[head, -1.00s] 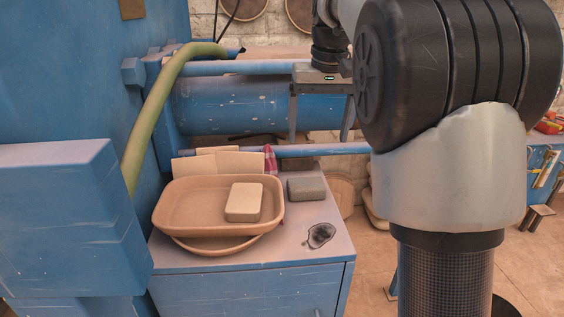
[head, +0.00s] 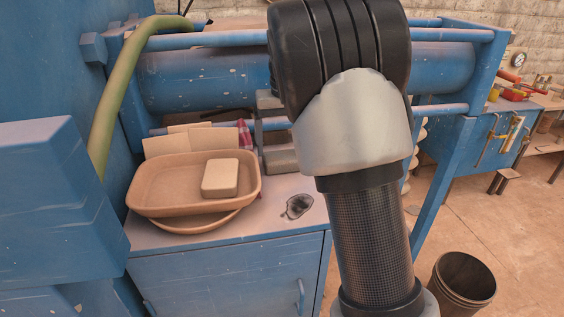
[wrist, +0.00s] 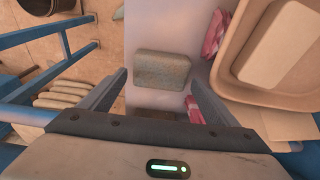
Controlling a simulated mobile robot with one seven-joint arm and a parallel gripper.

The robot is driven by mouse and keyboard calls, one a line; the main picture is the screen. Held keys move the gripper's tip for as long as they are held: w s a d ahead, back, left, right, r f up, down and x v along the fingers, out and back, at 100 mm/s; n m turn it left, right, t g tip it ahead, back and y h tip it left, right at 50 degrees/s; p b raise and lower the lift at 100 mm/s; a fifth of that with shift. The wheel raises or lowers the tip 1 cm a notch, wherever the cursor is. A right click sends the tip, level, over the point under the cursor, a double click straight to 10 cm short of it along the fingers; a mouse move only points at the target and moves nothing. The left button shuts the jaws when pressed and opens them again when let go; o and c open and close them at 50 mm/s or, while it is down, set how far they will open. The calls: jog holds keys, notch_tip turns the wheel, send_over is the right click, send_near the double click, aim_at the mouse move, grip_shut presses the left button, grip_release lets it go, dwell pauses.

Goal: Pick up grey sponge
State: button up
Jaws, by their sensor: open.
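The grey sponge (wrist: 163,70) lies flat on the blue cabinet top (head: 230,238). In the wrist view it shows whole, roughly centred ahead of my gripper (wrist: 158,78). The two fingers are open and spread to either side of the sponge's line, with nothing between them gripped. I cannot tell how high the fingertips are above it. In the head view the sponge (head: 280,159) is partly hidden behind my arm, and my gripper is mostly hidden there too.
A tan tray (head: 150,195) holding a pale block (head: 220,178) stands close beside the sponge, stacked on another dish. A red checked cloth (head: 244,134) and pale boards (head: 185,140) lie behind it. A dark small object (head: 297,206) lies in front. Blue press bars (head: 440,109) run behind.

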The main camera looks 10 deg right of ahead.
aim_at(282, 155)
jog(key=f, duration=0.4)
jog(key=shift+w+a+f, duration=0.1)
jog(key=shift+w+f, duration=0.25)
jog(key=c, duration=0.7)
jog(key=shift+r, duration=0.1)
notch_tip(282, 155, up, 10)
jog(key=shift+f, duration=0.1)
